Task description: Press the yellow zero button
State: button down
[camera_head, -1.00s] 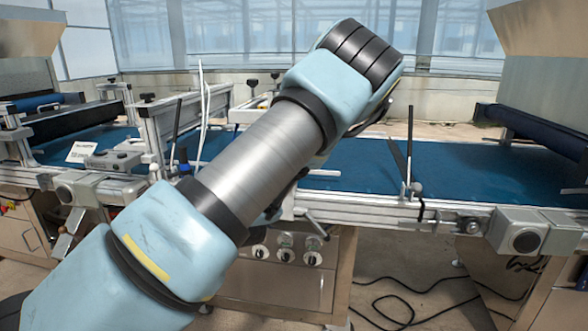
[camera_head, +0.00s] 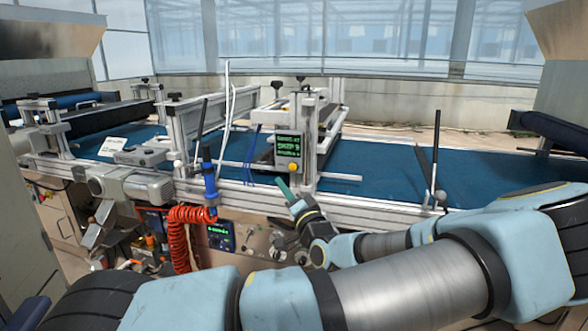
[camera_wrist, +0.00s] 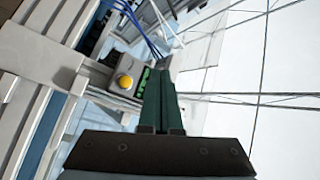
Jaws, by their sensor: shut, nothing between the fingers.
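The yellow zero button (camera_head: 293,167) is a small round knob on the lower part of a grey display box (camera_head: 288,149) with green readouts, mounted on the frame above the blue belt. In the wrist view the button (camera_wrist: 125,81) shows to the left of my fingers, uncovered. My gripper (camera_head: 282,183) has green fingers, shut together and empty. In the head view the fingertips are just below and slightly left of the button. In the wrist view my gripper (camera_wrist: 158,85) partly hides the display beside the button. I see no contact with the button.
A blue-handled tool (camera_head: 209,175) with a coiled red hose (camera_head: 187,235) hangs at the machine's front, left of my gripper. A lower control panel (camera_head: 245,240) has another screen and knobs. Blue cables (camera_head: 250,155) run beside the display box. The belt (camera_head: 400,175) to the right is clear.

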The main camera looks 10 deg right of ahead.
aim_at(293, 167)
jog(key=shift+w, duration=0.1)
jog(key=w+d+b, duration=0.1)
jog(key=w+d, duration=0.3)
jog(key=w, duration=0.3)
jog(key=shift+w+b, duration=0.3)
jog(key=shift+b, duration=0.1)
jog(key=shift+w+d, duration=0.1)
dwell(1.8)
jog(key=shift+w+d, duration=0.1)
jog(key=shift+w, duration=0.2)
jog(key=shift+w+d+b, duration=0.25)
jog(key=shift+w+b, duration=0.15)
jog(key=shift+b, duration=0.05)
dwell(0.7)
dwell(0.4)
jog(key=shift+s+a, duration=0.4)
jog(key=shift+s, duration=0.4)
